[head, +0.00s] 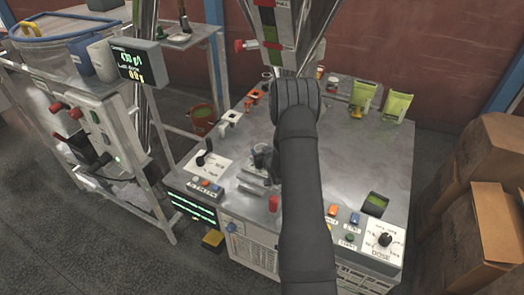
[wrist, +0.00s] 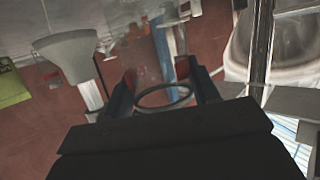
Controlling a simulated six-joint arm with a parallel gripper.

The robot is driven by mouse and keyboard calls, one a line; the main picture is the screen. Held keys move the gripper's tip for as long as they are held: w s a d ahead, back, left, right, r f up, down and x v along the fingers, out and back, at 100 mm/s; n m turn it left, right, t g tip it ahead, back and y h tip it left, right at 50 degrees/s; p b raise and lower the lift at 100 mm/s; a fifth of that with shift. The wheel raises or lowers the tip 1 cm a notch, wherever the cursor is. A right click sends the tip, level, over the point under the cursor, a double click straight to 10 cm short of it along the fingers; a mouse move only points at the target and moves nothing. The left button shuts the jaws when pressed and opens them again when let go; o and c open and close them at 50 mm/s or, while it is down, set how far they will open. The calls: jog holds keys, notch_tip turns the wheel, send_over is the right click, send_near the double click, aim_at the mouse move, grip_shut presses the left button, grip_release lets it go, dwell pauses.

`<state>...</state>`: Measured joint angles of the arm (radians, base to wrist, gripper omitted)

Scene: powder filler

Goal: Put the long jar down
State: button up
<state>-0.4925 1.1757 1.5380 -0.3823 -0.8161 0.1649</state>
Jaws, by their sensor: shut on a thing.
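In the wrist view my gripper (wrist: 157,74) is shut on a clear glass jar, the long jar (wrist: 163,108), whose round rim shows between the two fingers with red pads. The jar's body is see-through and partly hidden by the dark gripper housing, so its far end and any contact with a surface cannot be told. In the head view my dark arm reaches over the metal table (head: 385,150) of the filler. The arm covers the middle of the table, and the jar cannot be made out there.
A lever panel (head: 205,162) is at the table's left, and a dose panel (head: 383,240) at its front right. A red knob (head: 273,203) stands near the front edge. Two green-and-white holders (head: 397,106) stand at the back right. The table's right side is clear. Cardboard boxes (head: 490,165) stand right.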

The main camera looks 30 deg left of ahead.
jog(key=o, duration=1.2)
jog(key=shift+c, duration=0.2)
jog(key=v, duration=1.7)
jog(key=shift+s+d, duration=0.2)
jog(key=shift+w+a+f, duration=0.1)
jog(key=x, duration=1.7)
